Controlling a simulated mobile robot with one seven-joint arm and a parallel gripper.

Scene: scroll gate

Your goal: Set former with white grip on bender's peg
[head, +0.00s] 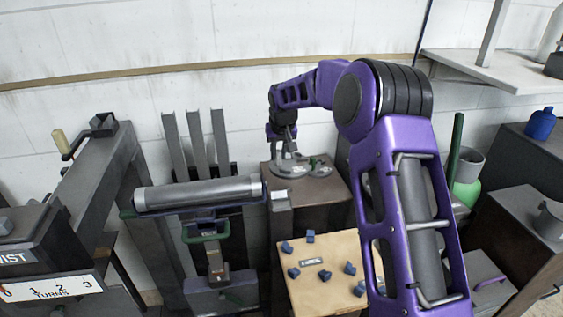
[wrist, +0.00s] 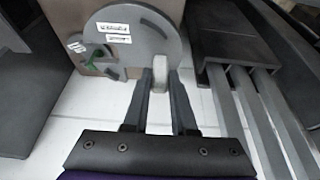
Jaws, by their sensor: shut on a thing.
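My gripper (wrist: 160,75) is shut on the white grip (wrist: 159,72) of a grey disc-shaped former (wrist: 165,35) in the wrist view. The former carries two white labels and lies beyond my fingertips, over a brown block. In the head view my gripper (head: 283,140) points down at the grey former (head: 290,168) above the bender's dark brown cabinet (head: 310,195). A smaller grey part with a green piece (wrist: 96,60) shows at the former's left edge in the wrist view. I cannot make out the peg, nor tell whether the former rests on it.
A wooden board (head: 325,262) with several small blue blocks stands in front of the cabinet. A grey roller (head: 198,193) on a stand is to its left, with upright bars (head: 195,140) behind. A wall shelf (head: 500,68) is at upper right.

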